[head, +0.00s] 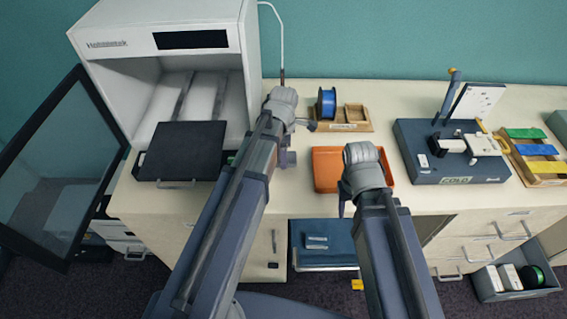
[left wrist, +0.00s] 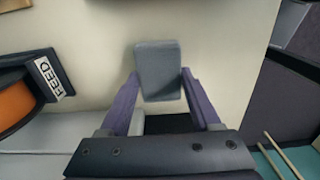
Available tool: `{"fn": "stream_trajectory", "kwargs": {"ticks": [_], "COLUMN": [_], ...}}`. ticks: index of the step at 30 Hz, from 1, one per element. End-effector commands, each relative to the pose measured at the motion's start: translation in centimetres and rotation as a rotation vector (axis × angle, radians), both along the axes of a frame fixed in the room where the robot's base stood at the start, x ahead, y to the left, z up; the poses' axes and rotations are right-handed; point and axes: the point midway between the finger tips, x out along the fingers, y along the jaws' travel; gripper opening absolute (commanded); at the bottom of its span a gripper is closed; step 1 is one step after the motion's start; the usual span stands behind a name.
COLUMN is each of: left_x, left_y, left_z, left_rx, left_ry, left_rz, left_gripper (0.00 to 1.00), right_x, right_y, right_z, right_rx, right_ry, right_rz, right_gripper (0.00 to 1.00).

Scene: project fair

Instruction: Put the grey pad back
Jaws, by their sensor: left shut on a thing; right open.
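My left gripper (head: 287,158) is over the counter, to the right of the white printer. In the left wrist view its two purple fingers (left wrist: 160,95) are closed on the sides of the grey pad (left wrist: 158,65), a small block with rounded corners. The pad is over the pale counter surface; I cannot tell whether it touches it. In the head view the pad is hidden or too small to make out. My right gripper (head: 344,203) is open and empty at the front of the orange tray (head: 325,170).
The white printer (head: 160,60) has its dark door (head: 55,165) swung open and a black plate (head: 180,150) sticking out. A wooden tray (head: 358,126) holds a blue spool (head: 326,102). A dark blue station (head: 455,170) stands at right. A blue drawer (head: 340,257) is open below.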

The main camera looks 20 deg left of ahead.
Motion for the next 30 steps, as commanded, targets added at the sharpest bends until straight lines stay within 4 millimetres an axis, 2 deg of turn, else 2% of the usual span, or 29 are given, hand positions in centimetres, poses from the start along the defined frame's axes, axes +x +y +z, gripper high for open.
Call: {"fn": "stream_trajectory", "kwargs": {"ticks": [1,6,19,20,27,30], "left_x": [0.0,0.0,0.0,0.0,0.0,0.0], "left_y": [0.0,0.0,0.0,0.0,0.0,0.0], "left_z": [-1.2,-3.1,-3.4,-3.3,-3.2,-3.2], "left_rx": [0.000,0.000,0.000,0.000,0.000,0.000], "left_ry": [0.000,0.000,0.000,0.000,0.000,0.000], "left_rz": [0.000,0.000,0.000,0.000,0.000,0.000], "left_gripper": [0.19,0.19,0.19,0.66,0.93,0.94], "right_x": [0.0,0.0,0.0,0.0,0.0,0.0], "right_y": [0.0,0.0,0.0,0.0,0.0,0.0], "right_z": [-1.2,-3.1,-3.4,-3.3,-3.2,-3.2], "right_rx": [0.000,0.000,0.000,0.000,0.000,0.000], "right_ry": [0.000,0.000,0.000,0.000,0.000,0.000], "right_rz": [0.000,0.000,0.000,0.000,0.000,0.000], "right_gripper": [0.50,0.50,0.50,0.50,0.50,0.50]}}
